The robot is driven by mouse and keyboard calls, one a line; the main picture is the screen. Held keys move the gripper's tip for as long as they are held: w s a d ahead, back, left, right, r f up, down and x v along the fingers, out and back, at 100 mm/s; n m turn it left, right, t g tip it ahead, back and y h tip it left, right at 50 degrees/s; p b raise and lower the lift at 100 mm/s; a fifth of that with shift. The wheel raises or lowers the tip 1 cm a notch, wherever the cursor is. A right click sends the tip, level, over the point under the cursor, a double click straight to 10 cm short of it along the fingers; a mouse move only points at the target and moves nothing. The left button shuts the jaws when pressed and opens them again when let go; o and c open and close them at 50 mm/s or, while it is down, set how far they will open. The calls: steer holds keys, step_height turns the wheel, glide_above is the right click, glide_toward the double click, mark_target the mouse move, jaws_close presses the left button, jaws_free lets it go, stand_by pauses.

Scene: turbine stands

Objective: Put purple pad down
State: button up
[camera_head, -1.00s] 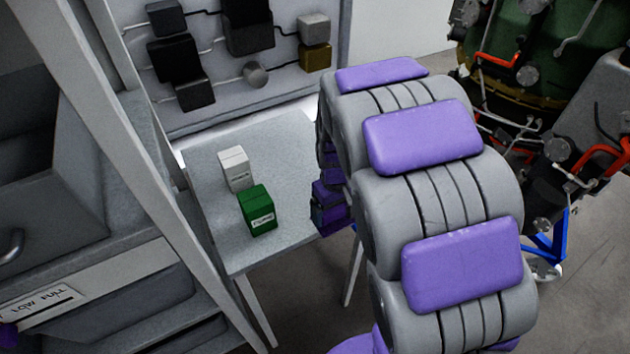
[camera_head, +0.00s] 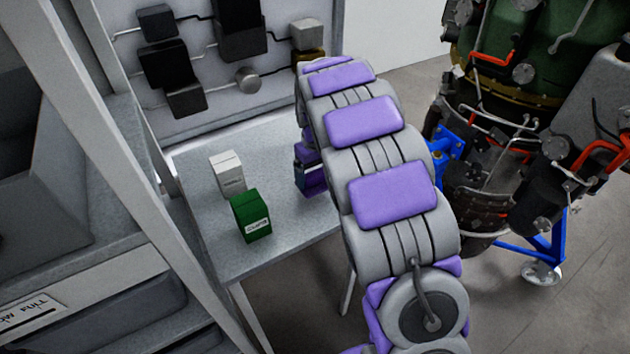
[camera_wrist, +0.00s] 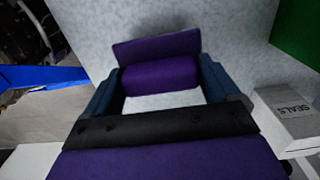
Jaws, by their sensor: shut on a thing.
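The purple pad (camera_wrist: 160,74) shows in the wrist view as a dark purple block with a flat purple face beyond it. My gripper (camera_wrist: 159,82) has its dark blue fingers on either side of the pad and is shut on it. In the head view my gripper (camera_head: 311,178) is low over the right part of the grey table (camera_head: 285,235), mostly hidden behind my arm. The pad cannot be made out apart from my gripper there. I cannot tell whether the pad touches the table.
A white box (camera_head: 227,174), marked SEALS in the wrist view (camera_wrist: 288,112), and a green box (camera_head: 251,216) stand on the table, left of my gripper. A panel with dark boxes (camera_head: 172,78) is behind. The turbine (camera_head: 500,110) on a blue stand (camera_head: 530,255) is right.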

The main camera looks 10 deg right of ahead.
mark_target(315, 180)
steer(key=shift+w, duration=0.55)
step_height(315, 180, down, 4)
steer(key=shift+r+b, duration=0.1)
steer(key=shift+b, duration=0.65)
steer(key=shift+r, duration=0.1)
steer(key=o, duration=0.9)
